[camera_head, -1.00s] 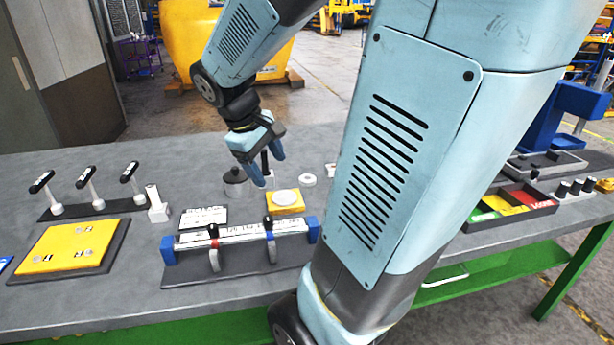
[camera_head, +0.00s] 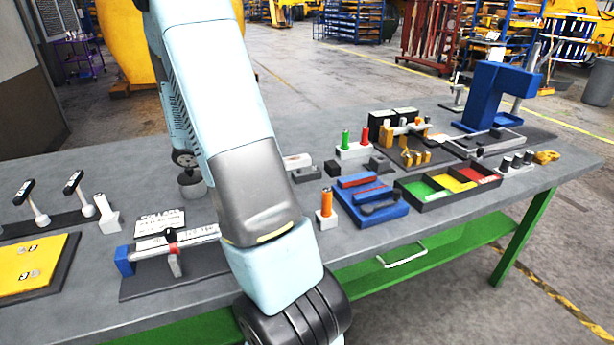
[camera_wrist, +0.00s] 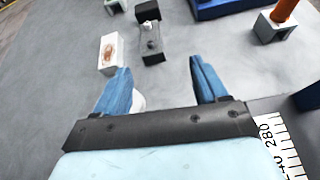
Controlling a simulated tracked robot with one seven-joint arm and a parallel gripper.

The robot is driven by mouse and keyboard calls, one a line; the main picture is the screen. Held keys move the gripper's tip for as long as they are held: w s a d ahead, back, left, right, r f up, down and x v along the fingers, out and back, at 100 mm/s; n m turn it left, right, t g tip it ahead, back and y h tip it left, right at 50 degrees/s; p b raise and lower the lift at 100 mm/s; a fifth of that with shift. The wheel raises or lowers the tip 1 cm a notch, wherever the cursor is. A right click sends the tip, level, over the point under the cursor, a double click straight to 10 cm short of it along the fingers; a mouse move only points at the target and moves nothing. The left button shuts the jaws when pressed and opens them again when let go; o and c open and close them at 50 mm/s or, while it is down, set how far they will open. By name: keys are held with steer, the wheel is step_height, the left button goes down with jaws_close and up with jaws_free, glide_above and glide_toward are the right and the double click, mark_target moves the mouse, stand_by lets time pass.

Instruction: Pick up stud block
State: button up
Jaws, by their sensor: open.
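A small dark block with a rounded stud on top, which looks like the stud block (camera_wrist: 152,43), lies on the grey bench ahead of my fingertips in the wrist view. It appears to be the dark block (camera_head: 305,174) just right of my arm in the head view. My gripper (camera_wrist: 160,65) is open and empty, its two blue fingers apart, with the block beyond the gap between them. In the head view my arm hides the gripper.
A white block with a brownish mark (camera_wrist: 110,53) stands left of the stud block. A smaller dark piece (camera_wrist: 147,11) is just beyond it. An orange cylinder in a grey holder (camera_head: 326,208) and a blue tray (camera_head: 372,207) stand to the right. A scale bar (camera_wrist: 272,140) is near the right finger.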

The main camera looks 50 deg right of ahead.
steer(key=shift+w+d+f+n+h, duration=0.3)
steer(key=shift+d+f+n, duration=0.1)
steer(key=shift+d+f, duration=0.35)
steer(key=shift+d, duration=0.1)
glide_toward(307, 171)
steer(key=x, duration=0.4)
steer(key=shift+s+d+f, duration=0.15)
steer(key=shift+s+f, duration=0.2)
steer(key=shift+x, duration=2.75)
steer(key=shift+w+d+r, duration=0.1)
steer(key=shift+w+d, duration=0.05)
steer(key=shift+w, duration=0.05)
jaws_close()
